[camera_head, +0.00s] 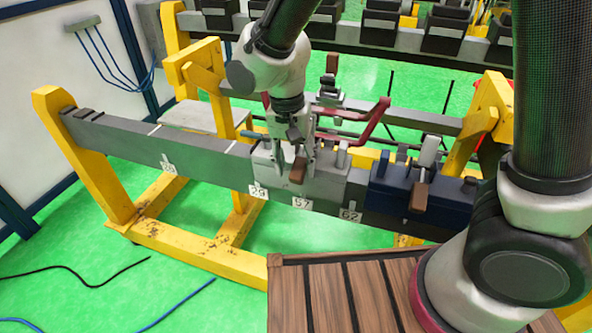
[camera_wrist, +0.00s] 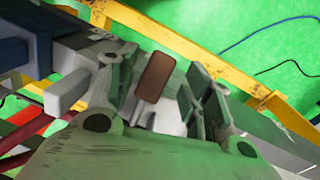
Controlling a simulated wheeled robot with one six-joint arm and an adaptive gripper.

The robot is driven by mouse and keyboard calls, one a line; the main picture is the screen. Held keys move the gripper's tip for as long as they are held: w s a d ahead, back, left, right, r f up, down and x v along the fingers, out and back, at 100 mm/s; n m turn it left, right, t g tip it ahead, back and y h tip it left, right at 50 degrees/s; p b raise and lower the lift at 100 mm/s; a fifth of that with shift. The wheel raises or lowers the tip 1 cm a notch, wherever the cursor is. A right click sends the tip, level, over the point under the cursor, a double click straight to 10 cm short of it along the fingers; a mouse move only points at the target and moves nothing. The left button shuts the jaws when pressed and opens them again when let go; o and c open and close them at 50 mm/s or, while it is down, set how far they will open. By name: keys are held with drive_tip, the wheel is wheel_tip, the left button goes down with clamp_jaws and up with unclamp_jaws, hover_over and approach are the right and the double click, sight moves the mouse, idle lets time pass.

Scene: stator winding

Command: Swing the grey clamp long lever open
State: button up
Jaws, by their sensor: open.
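The grey clamp (camera_head: 328,191) sits on the long grey beam. Its lever with a brown handle (camera_head: 297,171) points toward the front; the handle also shows in the wrist view (camera_wrist: 155,77). My gripper (camera_head: 295,165) is above the clamp, pointing down, with its fingers on either side of the brown handle. In the wrist view my gripper (camera_wrist: 164,80) is open, and gaps show between the handle and the fingers. The lever's root is partly hidden by my gripper.
A dark blue clamp (camera_head: 448,202) with its own brown handle (camera_head: 419,197) stands to the right on the beam (camera_head: 215,157). A dark red bar (camera_head: 372,122) rises behind the grey clamp. Number tags hang on the front. A wooden slatted top (camera_head: 330,295) is in front.

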wheel_tip(320, 180, up, 9)
drive_tip(key=shift+a, duration=0.45)
drive_tip(key=shift+w+f, duration=0.1)
drive_tip(key=s+d+r+t, duration=0.1)
drive_tip(key=s+d+r, duration=0.2)
drive_tip(key=d, duration=0.8)
drive_tip(key=s+d+r+n+t, duration=0.1)
drive_tip(key=s+d+r, duration=0.3)
drive_tip(key=d, duration=0.8)
drive_tip(key=s+d+r+n+t+y, duration=0.1)
drive_tip(key=s+d+r+t, duration=0.1)
drive_tip(key=d, duration=0.9)
drive_tip(key=shift+s+d+r+t, duration=0.15)
drive_tip(key=shift+s+r+t, duration=0.15)
drive_tip(key=shift+s+r, duration=0.35)
